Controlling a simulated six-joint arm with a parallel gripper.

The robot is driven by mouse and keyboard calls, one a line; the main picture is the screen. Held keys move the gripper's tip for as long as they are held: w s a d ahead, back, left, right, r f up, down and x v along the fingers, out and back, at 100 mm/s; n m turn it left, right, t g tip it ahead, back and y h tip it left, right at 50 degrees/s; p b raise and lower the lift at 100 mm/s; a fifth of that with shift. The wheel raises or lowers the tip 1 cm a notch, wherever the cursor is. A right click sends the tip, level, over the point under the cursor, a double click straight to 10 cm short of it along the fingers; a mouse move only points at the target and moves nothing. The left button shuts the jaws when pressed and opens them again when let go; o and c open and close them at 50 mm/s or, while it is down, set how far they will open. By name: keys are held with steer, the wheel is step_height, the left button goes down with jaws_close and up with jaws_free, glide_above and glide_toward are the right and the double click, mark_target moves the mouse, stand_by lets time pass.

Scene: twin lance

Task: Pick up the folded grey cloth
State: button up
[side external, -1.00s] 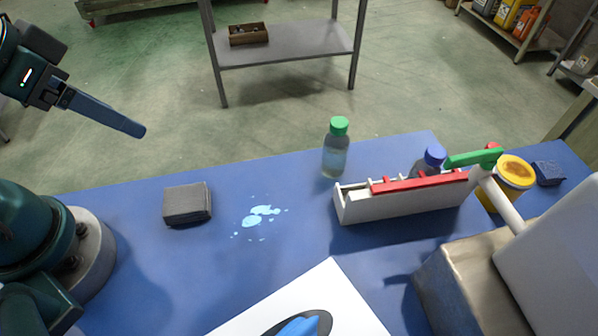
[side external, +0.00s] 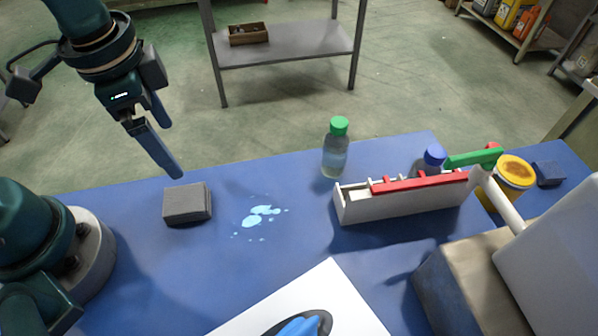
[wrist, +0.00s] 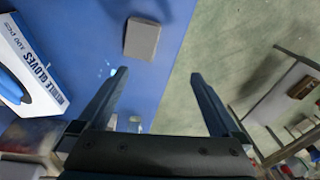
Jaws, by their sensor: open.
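The folded grey cloth (side external: 187,204) lies flat on the blue table, left of a pale blue spill (side external: 260,215). My gripper (side external: 174,170) is above the table's far edge, just behind and above the cloth in the side view, with fingers pointing down. It is empty and apart from the cloth. In the wrist view the cloth (wrist: 142,39) shows whole, ahead of the fingertips and a little left of the gap between them. The two fingers of my gripper (wrist: 159,73) stand wide apart.
A green-capped bottle (side external: 335,150) and a long white holder (side external: 400,199) with red and green bars stand to the right. A blue-capped bottle (side external: 433,158) is behind the holder. A glove box (wrist: 30,68) shows in the wrist view.

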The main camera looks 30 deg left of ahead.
steer(key=m+g, duration=0.2)
glide_above(185, 198)
steer(key=w, duration=0.1)
steer(key=shift+y, duration=0.3)
step_height(185, 198, down, 4)
steer(key=shift+d+f, duration=0.1)
steer(key=shift+f, duration=0.1)
steer(key=shift+s+d+f+g, duration=0.1)
steer(key=shift+s+f+g, duration=0.2)
steer(key=shift+f, duration=0.25)
steer(key=shift+s+a+f, duration=0.1)
steer(key=shift+s+f, duration=0.05)
steer(key=shift+f, duration=1.05)
steer(key=shift+s+a+f, duration=0.1)
steer(key=shift+f, duration=1.05)
steer(key=c, duration=1.4)
